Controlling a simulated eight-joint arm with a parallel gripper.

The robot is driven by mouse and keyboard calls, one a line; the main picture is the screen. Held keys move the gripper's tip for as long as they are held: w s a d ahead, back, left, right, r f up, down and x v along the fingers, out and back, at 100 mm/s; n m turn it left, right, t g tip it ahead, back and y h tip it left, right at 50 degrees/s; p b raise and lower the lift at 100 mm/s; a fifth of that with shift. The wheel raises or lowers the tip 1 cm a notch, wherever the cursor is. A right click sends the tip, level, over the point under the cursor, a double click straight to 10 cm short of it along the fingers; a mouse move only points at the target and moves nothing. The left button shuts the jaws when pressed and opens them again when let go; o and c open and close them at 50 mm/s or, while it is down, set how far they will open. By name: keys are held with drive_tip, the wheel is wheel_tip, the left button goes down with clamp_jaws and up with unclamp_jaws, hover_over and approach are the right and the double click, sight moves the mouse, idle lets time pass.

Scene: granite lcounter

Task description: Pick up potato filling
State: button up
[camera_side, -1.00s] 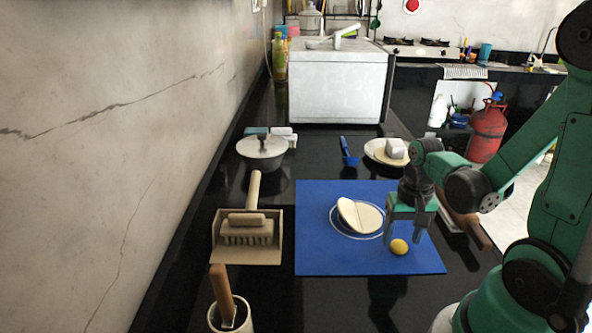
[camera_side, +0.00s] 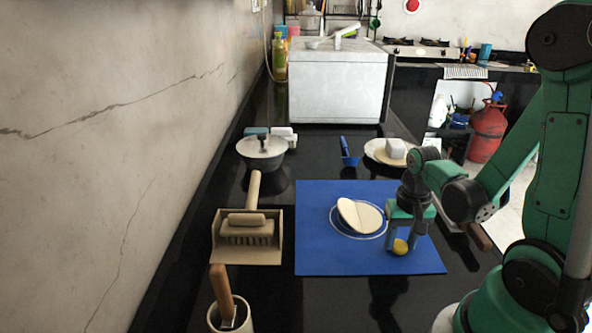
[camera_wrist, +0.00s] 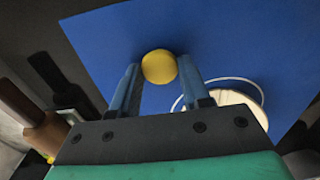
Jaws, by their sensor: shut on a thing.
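The potato filling (camera_side: 400,247) is a small yellow ball low over the right part of the blue mat (camera_side: 325,245). In the wrist view the ball (camera_wrist: 159,66) sits between my two fingertips. My gripper (camera_side: 402,246) points down and is shut on the ball; it also shows in the wrist view (camera_wrist: 160,75). I cannot tell whether the ball still touches the mat. A folded pale dough disc (camera_side: 360,214) lies on a white circle on the mat, left of my gripper; part of it shows in the wrist view (camera_wrist: 240,103).
A dustpan with a brush (camera_side: 246,236) lies left of the mat. A lidded pot (camera_side: 262,152), a blue scoop (camera_side: 349,157) and a plate with a white block (camera_side: 376,153) stand behind. A wooden-handled thing (camera_side: 479,236) lies right of the mat. The mat's front left is clear.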

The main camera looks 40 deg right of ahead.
sight(400, 244)
drive_tip(key=shift+r, duration=3)
